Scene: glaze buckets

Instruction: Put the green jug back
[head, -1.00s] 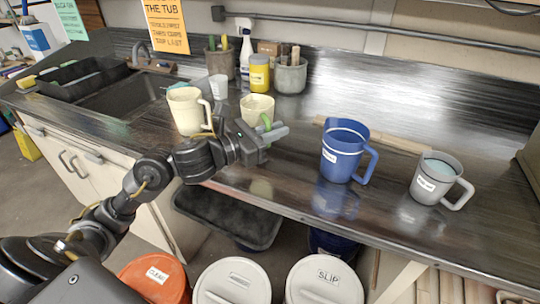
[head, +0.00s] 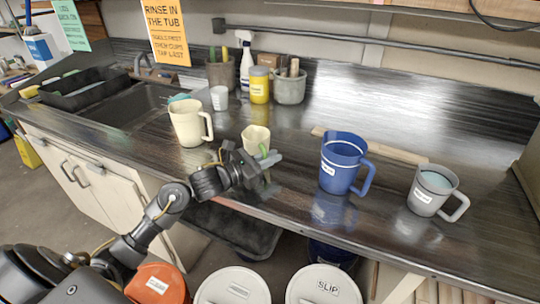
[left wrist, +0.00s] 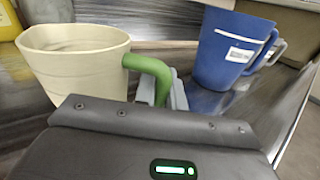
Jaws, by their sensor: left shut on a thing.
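The green jug is a cream jug (head: 255,136) with a green handle, near the counter's front edge in the head view. In the left wrist view the cream jug (left wrist: 75,65) looks upright, its green handle (left wrist: 150,68) at its right side. My left gripper (head: 266,160) is shut on that handle. Its fingers show beside the handle in the left wrist view. The jug's base is hidden, so I cannot tell whether it touches the counter. My right gripper is not in view.
A larger cream jug (head: 188,122) stands to the left, and a blue jug (head: 343,163) and a grey jug (head: 431,190) to the right. A white cup (head: 219,98), yellow jar (head: 259,86) and pots stand behind. Lidded buckets (head: 323,285) are below the counter.

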